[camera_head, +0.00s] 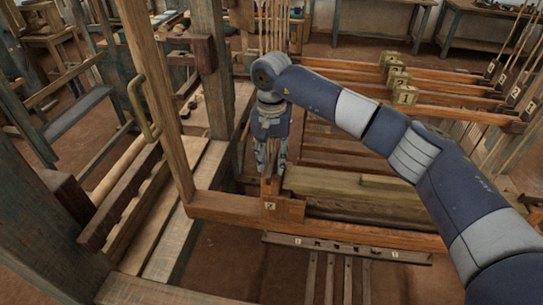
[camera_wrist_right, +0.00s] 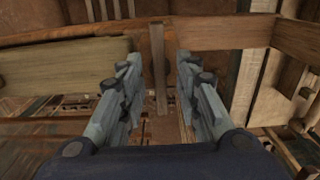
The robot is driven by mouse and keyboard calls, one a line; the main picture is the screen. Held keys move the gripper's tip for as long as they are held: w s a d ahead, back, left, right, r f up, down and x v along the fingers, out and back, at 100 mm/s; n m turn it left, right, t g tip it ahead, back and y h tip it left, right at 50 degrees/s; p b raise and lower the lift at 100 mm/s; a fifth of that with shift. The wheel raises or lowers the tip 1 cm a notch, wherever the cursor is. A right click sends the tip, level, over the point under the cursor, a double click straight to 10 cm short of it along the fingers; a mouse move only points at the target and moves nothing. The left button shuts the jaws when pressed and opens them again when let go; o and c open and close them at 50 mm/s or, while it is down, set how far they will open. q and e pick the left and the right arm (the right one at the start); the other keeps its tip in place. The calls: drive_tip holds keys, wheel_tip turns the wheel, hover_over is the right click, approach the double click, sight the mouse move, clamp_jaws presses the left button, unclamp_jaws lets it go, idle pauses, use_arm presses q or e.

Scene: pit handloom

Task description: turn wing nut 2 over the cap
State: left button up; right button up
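My right gripper (camera_head: 270,172) points down above a wooden block labelled 2 (camera_head: 270,208) on the front beam. In the right wrist view my right gripper (camera_wrist_right: 158,68) is open, with a clear gap between its fingers. A narrow upright wooden piece (camera_wrist_right: 158,45) shows between and beyond the fingertips, and no contact is visible. It may be part of wing nut 2, but I cannot tell for sure. A thick pale wooden beam (camera_head: 345,185) lies just right of the gripper; I cannot tell whether it is the cap. My left gripper is out of view.
A rail with small labels (camera_head: 345,248) runs below the front beam. Several long bars with numbered blocks (camera_head: 404,96) lie behind my right arm.

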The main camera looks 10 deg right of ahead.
drive_tip(key=shift+c, duration=0.8)
clamp_jaws()
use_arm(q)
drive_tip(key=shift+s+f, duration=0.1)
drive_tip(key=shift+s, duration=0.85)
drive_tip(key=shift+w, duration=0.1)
